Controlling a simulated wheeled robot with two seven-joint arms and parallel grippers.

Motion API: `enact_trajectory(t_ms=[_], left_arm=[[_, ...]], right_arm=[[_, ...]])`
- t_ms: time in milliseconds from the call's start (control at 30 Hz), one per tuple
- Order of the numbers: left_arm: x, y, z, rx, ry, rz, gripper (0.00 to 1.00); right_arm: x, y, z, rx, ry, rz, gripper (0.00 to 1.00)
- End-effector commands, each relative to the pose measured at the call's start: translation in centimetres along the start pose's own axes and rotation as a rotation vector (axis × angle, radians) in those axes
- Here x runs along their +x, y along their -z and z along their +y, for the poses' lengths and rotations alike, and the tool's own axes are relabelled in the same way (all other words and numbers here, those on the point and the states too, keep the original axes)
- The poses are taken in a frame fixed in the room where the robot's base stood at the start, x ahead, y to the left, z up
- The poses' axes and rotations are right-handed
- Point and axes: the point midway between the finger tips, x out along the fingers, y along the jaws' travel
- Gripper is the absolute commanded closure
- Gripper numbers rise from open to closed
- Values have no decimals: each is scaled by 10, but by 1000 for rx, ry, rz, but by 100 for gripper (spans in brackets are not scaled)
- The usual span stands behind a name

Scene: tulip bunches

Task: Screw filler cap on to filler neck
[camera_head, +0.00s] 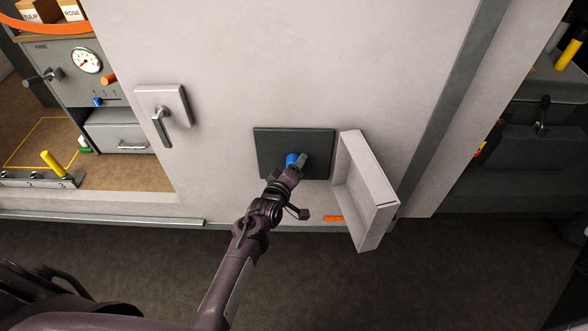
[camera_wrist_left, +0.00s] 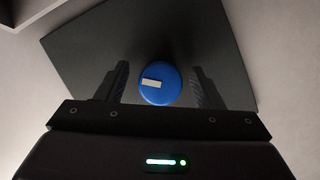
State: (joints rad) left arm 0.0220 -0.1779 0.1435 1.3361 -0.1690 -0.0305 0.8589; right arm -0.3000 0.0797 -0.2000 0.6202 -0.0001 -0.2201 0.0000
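A blue filler cap (camera_wrist_left: 160,84) with a pale mark on its face lies in front of a dark square recessed panel (camera_head: 270,145) in the pale wall. The cap also shows in the head view (camera_head: 291,159) at my left gripper's tip. My left gripper (camera_head: 297,161) points at the panel. In the left wrist view its two fingers (camera_wrist_left: 159,88) stand either side of the cap, with a narrow gap visible on each side, so it looks open. The filler neck is hidden behind the cap, and I cannot tell whether the cap is seated on it. My right gripper is not in view.
An open pale hatch door (camera_head: 366,190) juts out just right of the panel. A door handle (camera_head: 162,125) is at the left on the wall. A bench with a gauge (camera_head: 87,60) and a yellow-handled lever (camera_head: 53,163) is further left. Dark floor (camera_head: 330,280) lies clear below.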

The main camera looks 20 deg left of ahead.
Motion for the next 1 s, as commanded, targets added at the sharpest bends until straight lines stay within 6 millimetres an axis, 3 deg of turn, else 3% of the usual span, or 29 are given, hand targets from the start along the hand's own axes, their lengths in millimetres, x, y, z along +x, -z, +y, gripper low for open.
enact_trajectory(t_ms=[33,300,367,1000], left_arm=[[0,0,0,1,0,0,46],[0,0,0,3,0,0,81],[0,0,0,4,1,0,86],[1,1,2,387,172,11,86]], right_arm=[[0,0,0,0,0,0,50],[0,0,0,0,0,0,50],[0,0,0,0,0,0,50],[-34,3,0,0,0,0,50]])
